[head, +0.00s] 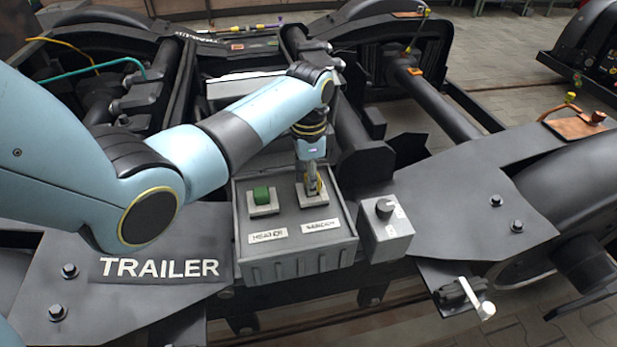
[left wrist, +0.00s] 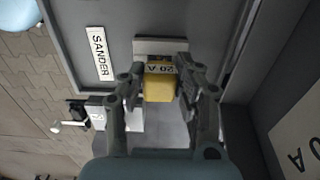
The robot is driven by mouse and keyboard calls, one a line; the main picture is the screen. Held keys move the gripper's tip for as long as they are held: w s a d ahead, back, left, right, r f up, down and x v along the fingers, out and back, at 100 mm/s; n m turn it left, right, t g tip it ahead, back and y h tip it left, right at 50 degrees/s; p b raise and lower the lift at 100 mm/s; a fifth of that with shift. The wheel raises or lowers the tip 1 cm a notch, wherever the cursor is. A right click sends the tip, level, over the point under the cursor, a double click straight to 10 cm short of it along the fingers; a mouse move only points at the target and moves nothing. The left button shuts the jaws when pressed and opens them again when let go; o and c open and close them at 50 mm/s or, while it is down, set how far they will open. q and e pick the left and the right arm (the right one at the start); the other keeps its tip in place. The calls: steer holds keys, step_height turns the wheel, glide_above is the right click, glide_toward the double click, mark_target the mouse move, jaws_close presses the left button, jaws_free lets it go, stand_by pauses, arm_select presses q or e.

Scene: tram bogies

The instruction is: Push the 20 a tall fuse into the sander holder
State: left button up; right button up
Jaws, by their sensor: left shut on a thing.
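The yellow fuse marked 20 A (left wrist: 160,86) is between the fingers of my left gripper (head: 313,190). That gripper, which also shows in the left wrist view (left wrist: 160,88), is shut on it. The sander holder (head: 313,201) is a pale base in the grey fuse box (head: 297,268), behind the SANDER label (head: 321,225). It also shows in the left wrist view (left wrist: 148,46). The gripper points down over this holder, and the fuse's far end is at it. How deep the fuse sits is hidden. My right gripper is not in view.
A green fuse (head: 261,194) stands in the holder behind the HEATER label (head: 268,235), left of the gripper. A grey box with a knob (head: 386,235) is right of the fuse box. Dark bogie frames surround it, with a white-handled lever (head: 477,300) at front right.

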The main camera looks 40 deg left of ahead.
arm_select(q)
steer(key=shift+p, duration=0.4)
stand_by(0.3)
stand_by(0.4)
steer(key=shift+p, duration=0.65)
stand_by(0.9)
steer(key=shift+f+b, duration=0.3)
steer(key=shift+f, duration=0.2)
stand_by(0.3)
steer(key=o, duration=1.1)
steer(key=shift+r, duration=0.1)
step_height(320, 180, up, 12)
steer(key=shift+f, duration=0.1)
